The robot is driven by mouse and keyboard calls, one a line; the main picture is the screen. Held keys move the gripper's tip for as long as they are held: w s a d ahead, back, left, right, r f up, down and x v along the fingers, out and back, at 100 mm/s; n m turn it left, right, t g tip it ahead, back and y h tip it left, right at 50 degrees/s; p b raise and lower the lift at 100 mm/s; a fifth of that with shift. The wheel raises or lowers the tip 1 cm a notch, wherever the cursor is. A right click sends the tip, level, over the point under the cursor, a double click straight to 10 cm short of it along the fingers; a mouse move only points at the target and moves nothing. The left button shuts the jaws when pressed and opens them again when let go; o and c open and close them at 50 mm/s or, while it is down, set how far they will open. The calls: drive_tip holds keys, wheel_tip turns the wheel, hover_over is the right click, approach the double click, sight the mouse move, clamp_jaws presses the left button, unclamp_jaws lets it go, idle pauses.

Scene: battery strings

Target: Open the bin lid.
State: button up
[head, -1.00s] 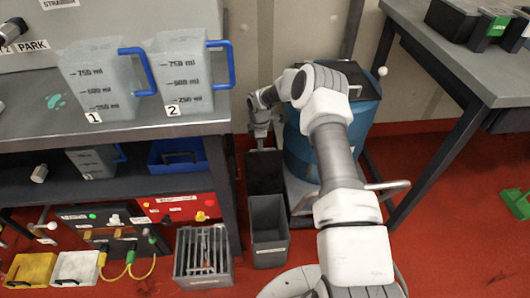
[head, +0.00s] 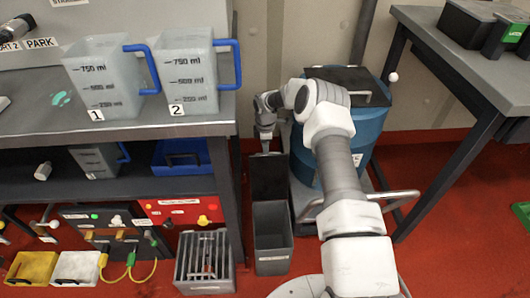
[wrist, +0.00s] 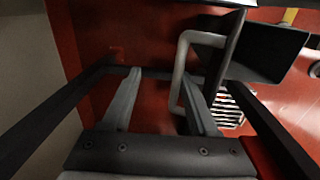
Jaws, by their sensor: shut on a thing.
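The grey bin (head: 272,240) stands on the red floor beside the bench leg, with its top open in the head view. Its dark lid (head: 268,180) stands upright at the bin's back edge. My gripper (head: 266,147) points down at the lid's top end. In the wrist view, a pale loop handle (wrist: 188,62) rises by the right finger of my gripper (wrist: 165,85), which is shut on it. The dark lid shows nearly edge-on beside the handle (wrist: 229,50). The exact contact is partly hidden.
A blue drum (head: 362,138) with a black top stands close right of the bin, on a cart with a metal rail (head: 385,196). A slatted grey basket (head: 204,262) stands to the left. The bench (head: 150,130) is left and a table (head: 470,75) right.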

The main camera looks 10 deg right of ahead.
wheel_tip(320, 180, up, 17)
drive_tip(key=s+p, duration=0.1)
drive_tip(key=p, duration=0.5)
drive_tip(key=shift+r, duration=0.2)
drive_tip(key=s+r+m+t, duration=0.1)
drive_tip(key=s+r+m, duration=0.1)
drive_tip(key=s+r, duration=0.45)
drive_tip(key=s+r+m+h, duration=0.1)
drive_tip(key=s+r+m, duration=0.2)
drive_tip(key=r, duration=0.7)
drive_tip(key=s+r+m+t, duration=0.1)
drive_tip(key=s+r+m, duration=0.1)
drive_tip(key=s+r, duration=0.5)
drive_tip(key=s+r+m+t+y, duration=0.1)
drive_tip(key=s+r+m+t, duration=0.3)
drive_tip(key=s, duration=0.8)
drive_tip(key=s+r+m+g, duration=0.15)
drive_tip(key=s+m, duration=0.45)
drive_tip(key=s, duration=0.6)
wheel_tip(320, 180, up, 23)
drive_tip(key=p, duration=2.2)
drive_tip(key=shift+s+r+p, duration=0.2)
drive_tip(key=shift+p, duration=0.1)
drive_tip(key=shift+s+t, duration=0.15)
drive_tip(key=shift+t, duration=0.1)
